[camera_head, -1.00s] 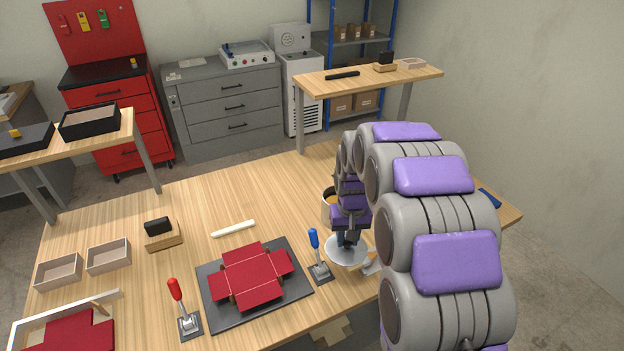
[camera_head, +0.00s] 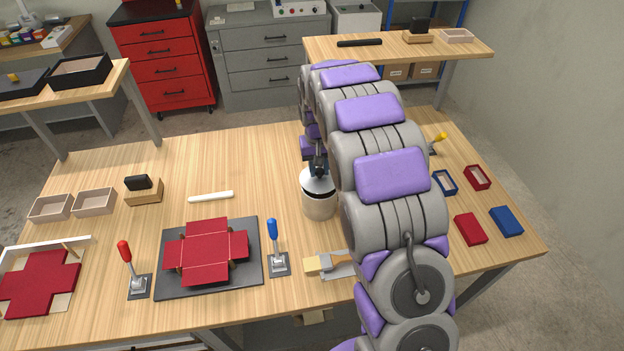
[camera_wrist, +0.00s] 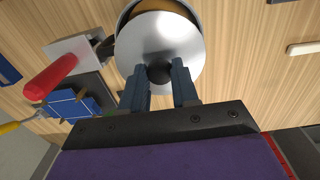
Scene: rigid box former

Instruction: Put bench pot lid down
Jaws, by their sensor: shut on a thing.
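The pot (camera_head: 319,206) is a pale cylinder on the bench, right of the blue-handled lever. The silver round lid (camera_head: 318,184) is over its mouth, with a dark band showing between lid and pot wall. In the wrist view the lid (camera_wrist: 160,42) shows a black knob (camera_wrist: 159,74) between my fingers. My gripper (camera_wrist: 158,80) is shut on this knob; it also shows above the pot in the head view (camera_head: 318,168). In the wrist view, the pot's rim and brown inside (camera_wrist: 150,8) show past the lid's far edge. I cannot tell whether lid and rim touch.
A brush (camera_head: 325,263) lies in front of the pot. The blue-handled lever (camera_head: 275,245) and a dark mat with a red box blank (camera_head: 206,250) are left. Red and blue boxes (camera_head: 470,229) are right. A red-handled lever (camera_wrist: 52,76) shows in the wrist view.

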